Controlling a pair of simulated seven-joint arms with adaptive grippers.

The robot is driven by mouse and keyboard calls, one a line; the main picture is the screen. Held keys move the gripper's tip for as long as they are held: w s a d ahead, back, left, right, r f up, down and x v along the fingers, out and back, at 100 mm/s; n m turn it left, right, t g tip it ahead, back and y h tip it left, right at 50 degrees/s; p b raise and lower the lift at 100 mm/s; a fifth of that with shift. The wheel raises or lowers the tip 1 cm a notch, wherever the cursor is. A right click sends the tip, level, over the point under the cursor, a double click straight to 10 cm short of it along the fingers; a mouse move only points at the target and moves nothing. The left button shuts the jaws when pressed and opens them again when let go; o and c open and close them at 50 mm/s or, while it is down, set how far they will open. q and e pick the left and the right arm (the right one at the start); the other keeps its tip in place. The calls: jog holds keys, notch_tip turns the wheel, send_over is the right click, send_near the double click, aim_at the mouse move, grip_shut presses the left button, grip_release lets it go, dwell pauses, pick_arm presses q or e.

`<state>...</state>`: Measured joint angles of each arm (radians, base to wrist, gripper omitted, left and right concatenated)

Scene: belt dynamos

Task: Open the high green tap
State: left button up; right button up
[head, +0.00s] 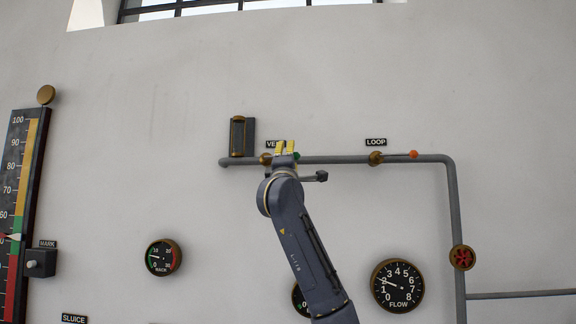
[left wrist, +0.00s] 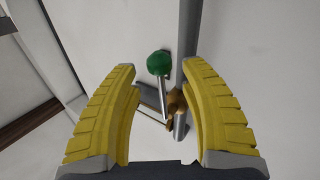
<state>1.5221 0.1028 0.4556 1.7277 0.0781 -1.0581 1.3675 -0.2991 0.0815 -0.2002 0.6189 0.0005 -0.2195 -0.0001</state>
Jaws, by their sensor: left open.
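The green tap is a small lever with a round green knob (left wrist: 159,63) on a grey stem, fixed to a brass valve body (left wrist: 176,101) on the pipe. In the head view the brass body (head: 265,158) shows just left of my left gripper (head: 285,147), and a bit of green knob (head: 296,155) shows to its right, so the lever lies along the pipe. My left gripper is open, its yellow fingers either side of the knob and lever in the left wrist view. It holds nothing; contact cannot be told. My right gripper is out of view.
A grey pipe (head: 335,160) runs along the wall. An orange-tipped tap (head: 376,158) labelled LOOP sits to the right. A red wheel (head: 462,257) is on the pipe's down-run. The wall below is partly open.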

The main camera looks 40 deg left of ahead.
pick_arm(q)
jog(key=v, duration=1.1)
jog(key=shift+d, duration=0.2)
jog(key=shift+s, duration=0.1)
jog(key=shift+f, duration=0.1)
